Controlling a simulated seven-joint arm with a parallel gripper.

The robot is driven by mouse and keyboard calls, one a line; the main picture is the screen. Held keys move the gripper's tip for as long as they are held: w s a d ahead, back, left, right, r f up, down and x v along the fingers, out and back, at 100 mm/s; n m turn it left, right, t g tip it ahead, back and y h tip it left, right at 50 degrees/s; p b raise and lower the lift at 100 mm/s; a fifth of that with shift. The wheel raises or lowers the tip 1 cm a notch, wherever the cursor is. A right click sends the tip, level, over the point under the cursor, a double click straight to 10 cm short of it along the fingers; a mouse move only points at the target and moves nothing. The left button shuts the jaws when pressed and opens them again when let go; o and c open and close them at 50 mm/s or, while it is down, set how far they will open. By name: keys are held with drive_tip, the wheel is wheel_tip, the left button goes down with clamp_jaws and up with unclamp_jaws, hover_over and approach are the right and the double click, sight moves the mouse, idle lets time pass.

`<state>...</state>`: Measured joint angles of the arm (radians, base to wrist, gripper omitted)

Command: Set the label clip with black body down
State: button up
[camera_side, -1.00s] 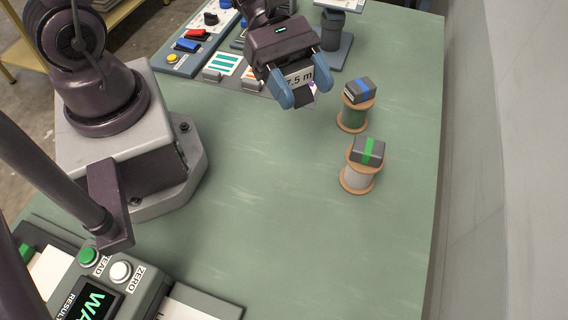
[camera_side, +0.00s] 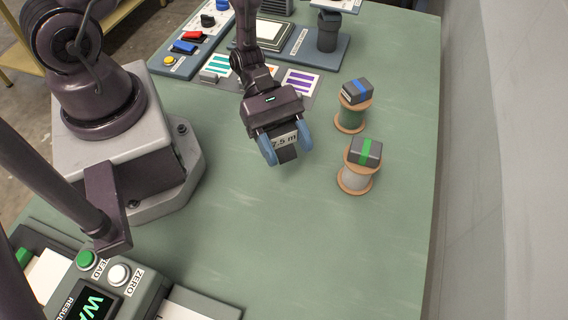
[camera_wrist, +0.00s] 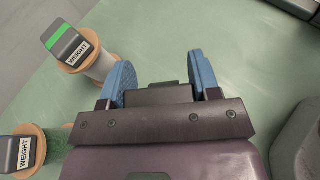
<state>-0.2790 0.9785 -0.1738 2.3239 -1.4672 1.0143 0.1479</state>
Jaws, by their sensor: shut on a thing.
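My gripper (camera_side: 286,147) is shut on the label clip with black body (camera_side: 287,155), whose white label reads "7.5 m". In the side view it hangs over the green table, left of two spools, and I cannot tell how high. In the wrist view the dark clip body (camera_wrist: 164,92) sits between the blue fingers of my gripper (camera_wrist: 162,85); its label is hidden there.
A spool with pale thread (camera_side: 356,178) bears a grey clip with a green band (camera_side: 366,150). Behind it a green spool (camera_side: 350,117) bears a clip with a blue band (camera_side: 357,90). A readout box (camera_side: 100,290) stands front left. The table's front middle (camera_side: 290,240) is clear.

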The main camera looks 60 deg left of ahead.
sight(286, 176)
drive_tip(key=shift+f, duration=3.05)
drive_tip(key=shift+f, duration=0.15)
drive_tip(key=o, duration=0.9)
